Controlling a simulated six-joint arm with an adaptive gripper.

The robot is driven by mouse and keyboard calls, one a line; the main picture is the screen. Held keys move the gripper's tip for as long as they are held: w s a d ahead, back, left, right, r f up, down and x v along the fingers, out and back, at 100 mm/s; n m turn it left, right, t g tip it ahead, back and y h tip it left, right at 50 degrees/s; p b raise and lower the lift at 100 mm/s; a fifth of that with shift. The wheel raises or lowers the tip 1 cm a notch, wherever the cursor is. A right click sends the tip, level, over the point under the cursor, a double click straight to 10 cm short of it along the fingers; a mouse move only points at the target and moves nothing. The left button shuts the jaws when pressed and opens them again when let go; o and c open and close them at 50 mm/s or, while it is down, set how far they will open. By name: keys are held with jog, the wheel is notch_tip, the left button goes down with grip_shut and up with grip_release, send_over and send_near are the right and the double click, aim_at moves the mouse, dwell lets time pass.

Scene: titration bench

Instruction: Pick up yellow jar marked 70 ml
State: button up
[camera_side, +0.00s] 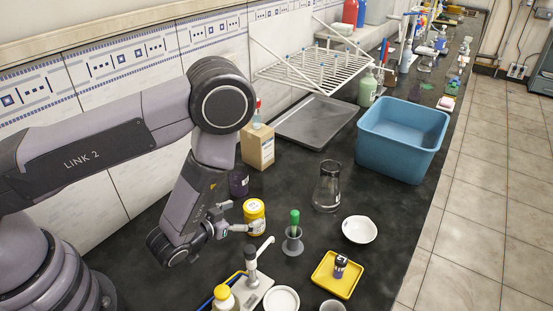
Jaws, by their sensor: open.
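A yellow jar (254,211) with a white label stands on the dark bench, just right of my gripper. The writing on its label is too small to read. My gripper (241,217) is low over the bench, turned sideways toward the jar. Its fingers are open, one behind the jar's left side and one in front of its lower part. I cannot tell whether they touch the jar.
A dark purple jar (239,181) stands behind the yellow jar. A white-spouted dispenser (252,272) is in front; a blue tub (402,140) is farther back.

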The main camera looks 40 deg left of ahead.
aim_at(249, 210)
jog(key=x, duration=0.4)
jog(key=shift+w, duration=0.1)
jog(key=c, duration=1.3)
jog(key=shift+r, duration=0.15)
